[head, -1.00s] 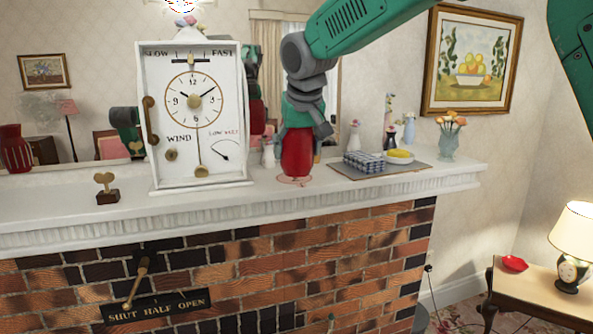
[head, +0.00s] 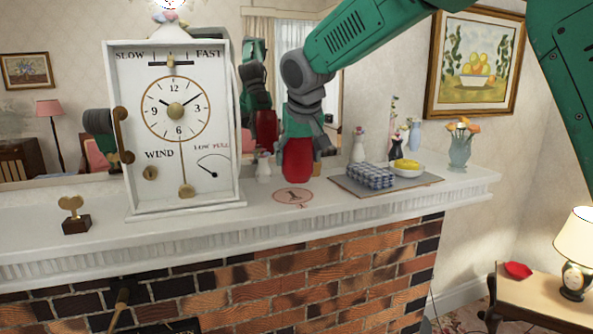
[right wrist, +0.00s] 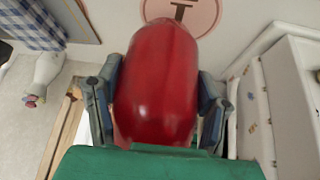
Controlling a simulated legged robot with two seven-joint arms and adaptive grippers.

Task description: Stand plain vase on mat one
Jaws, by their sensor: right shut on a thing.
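The plain red vase (head: 297,162) is held upright in my right gripper (head: 303,128), whose fingers clasp its sides. In the right wrist view the vase (right wrist: 155,80) fills the middle between the two fingers (right wrist: 158,98). Mat one, a flat pink disc (head: 292,196) with a dark mark, lies on the white mantel. The vase's lower end shows just behind or above the mat; I cannot tell whether it touches the mantel. In the right wrist view the mat (right wrist: 203,13) shows past the vase's end, partly hidden by it. My left gripper is not in view.
A large white clock (head: 176,125) stands left of the mat. A grey tray (head: 418,183) with a blue checked thing (head: 370,177) and a yellow-topped bowl (head: 406,168) lies to the right, with small vases behind. A mirror backs the mantel. The mantel's front edge is near the mat.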

